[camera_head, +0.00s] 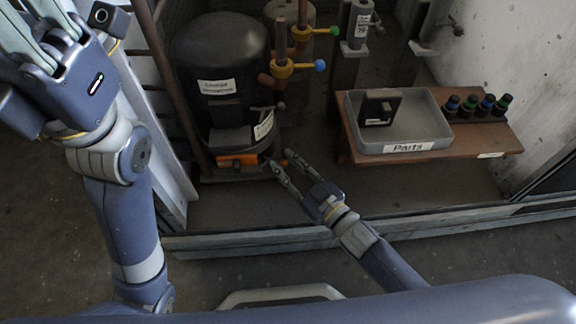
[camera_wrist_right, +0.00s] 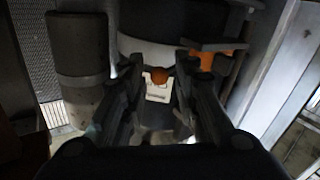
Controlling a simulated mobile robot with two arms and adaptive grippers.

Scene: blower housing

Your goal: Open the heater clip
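The black compressor tank (camera_head: 222,62) stands at the back left with an orange band (camera_head: 237,159) around its base. The band also shows in the right wrist view (camera_wrist_right: 208,62). A small orange knob (camera_wrist_right: 159,75), apparently the heater clip's end, sits in front of a white label in that view. My right gripper (camera_head: 281,158) is open at the tank's lower right. Its fingers stand on either side of the knob, with gaps visible; contact cannot be told. My left gripper (camera_head: 38,22) is raised at the upper left, fingers apart and empty, partly cut off by the frame edge.
Brown pipes with a yellow-and-green valve (camera_head: 302,33) and a yellow-and-blue valve (camera_head: 283,68) rise right of the tank. A grey Parts tray (camera_head: 430,128) holding a black part (camera_head: 379,107) sits on a brown shelf (camera_head: 478,143) with several dark bottles. The enclosure's front rail (camera_head: 250,240) runs below.

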